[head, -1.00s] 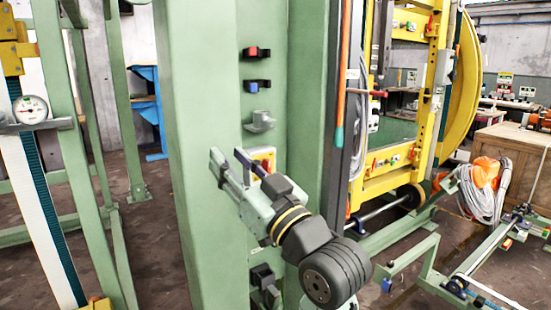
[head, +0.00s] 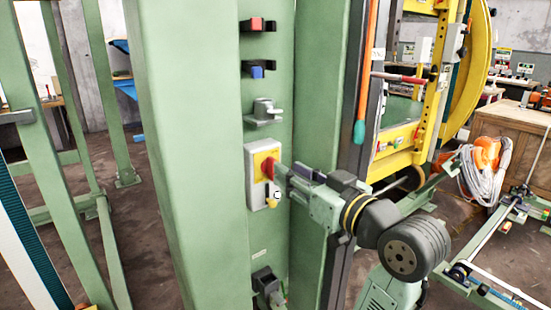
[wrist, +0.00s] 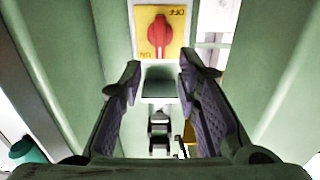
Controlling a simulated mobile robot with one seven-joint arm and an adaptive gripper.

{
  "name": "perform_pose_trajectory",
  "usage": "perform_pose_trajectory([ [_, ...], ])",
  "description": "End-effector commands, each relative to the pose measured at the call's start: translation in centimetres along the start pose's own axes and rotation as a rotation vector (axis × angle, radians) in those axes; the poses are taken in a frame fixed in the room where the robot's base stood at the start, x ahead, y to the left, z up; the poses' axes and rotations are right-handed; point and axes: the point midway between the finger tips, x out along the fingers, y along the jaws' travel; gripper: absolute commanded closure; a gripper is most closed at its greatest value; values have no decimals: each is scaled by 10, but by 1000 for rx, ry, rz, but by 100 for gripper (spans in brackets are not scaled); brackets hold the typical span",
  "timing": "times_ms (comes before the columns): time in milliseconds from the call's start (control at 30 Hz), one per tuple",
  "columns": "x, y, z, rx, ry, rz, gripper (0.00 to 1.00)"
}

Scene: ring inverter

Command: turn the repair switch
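The repair switch is a red rotary handle (head: 268,168) on a yellow plate, on a pale box (head: 251,190) fixed to the green column. In the wrist view the red handle (wrist: 159,36) points along the plate's upright line, with upside-down "OFF" and "ON" lettering on the yellow plate (wrist: 178,46). My gripper (head: 281,174) is just right of the handle in the head view. In the wrist view my gripper (wrist: 159,72) is open and empty, with one finger either side below the handle. The handle is beyond the fingertips; contact is not visible.
Red (head: 257,25), blue (head: 257,70) and grey (head: 265,112) fittings stick out of the column above the box. A dark fitting (head: 265,281) is below it. A green post (head: 322,100) stands close on the right. A yellow frame (head: 420,130) is farther right.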

Motion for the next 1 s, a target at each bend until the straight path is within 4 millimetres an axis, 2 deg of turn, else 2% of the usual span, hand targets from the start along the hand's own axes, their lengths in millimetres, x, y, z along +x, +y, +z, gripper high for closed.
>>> perform_pose_trajectory([
  [33, 11, -1, -2, 2, -3, -4, 70],
  [200, 40, -1, -2, 2, -2, -4, 70],
  [400, 56, 0, 0, 0, -1, -1, 70],
  [700, 58, 0, 0, 0, 0, 1, 70],
  [1000, 58, 0, 0, 0, 0, 2, 89],
])
